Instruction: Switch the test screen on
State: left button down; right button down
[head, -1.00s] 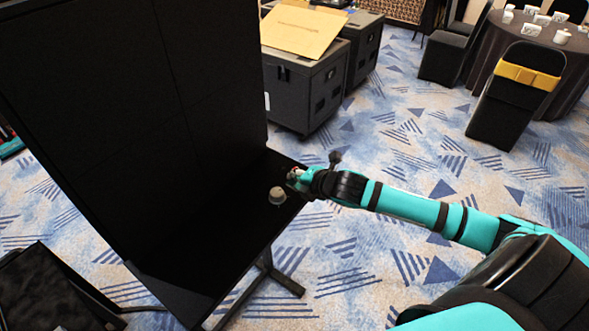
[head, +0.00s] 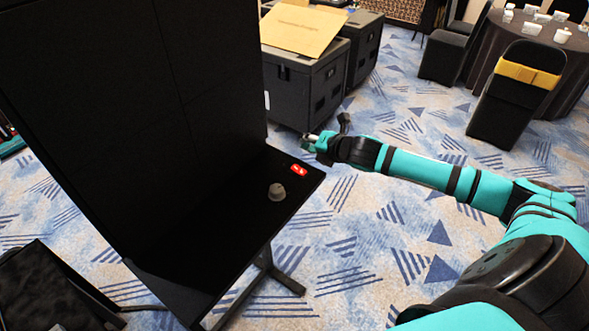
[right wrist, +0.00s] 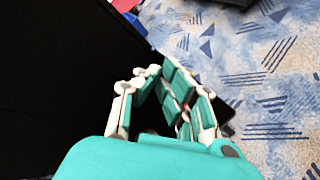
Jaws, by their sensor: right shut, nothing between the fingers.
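The test screen (head: 215,90) is a tall black panel at the left of the head view, and its face is dark. A black ledge (head: 235,225) juts out at its foot. A small red switch (head: 299,170) lies on the ledge near its right edge, with a grey rounded knob (head: 277,192) beside it. My right gripper (head: 309,140) is shut and empty, beyond the red switch and apart from it. In the right wrist view its fingers (right wrist: 152,72) are together, and a bit of red shows between them and the ledge. My left gripper is out of view.
Black cases (head: 305,85) with a cardboard sheet (head: 303,28) on top stand behind the ledge. A round table (head: 530,50) with chairs (head: 515,95) is at the far right. Patterned carpet (head: 400,250) is clear right of the screen.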

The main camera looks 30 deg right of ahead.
jog(key=b, duration=0.5)
send_over(301, 169)
jog(key=f, duration=0.5)
jog(key=shift+s+d+f, duration=0.1)
jog(key=shift+s+f, duration=0.1)
jog(key=shift+s, duration=0.15)
jog(key=shift+w+f, duration=0.35)
jog(key=shift+f, duration=0.5)
jog(key=shift+a+f, duration=0.15)
jog(key=shift+a, duration=0.05)
jog(key=shift+w+f, duration=0.15)
jog(key=shift+f, duration=0.15)
jog(key=shift+w+f, duration=0.1)
jog(key=shift+f, duration=0.25)
dwell(0.5)
jog(key=shift+s+r+p, duration=0.3)
jog(key=shift+r+p, duration=0.5)
jog(key=shift+p, duration=0.05)
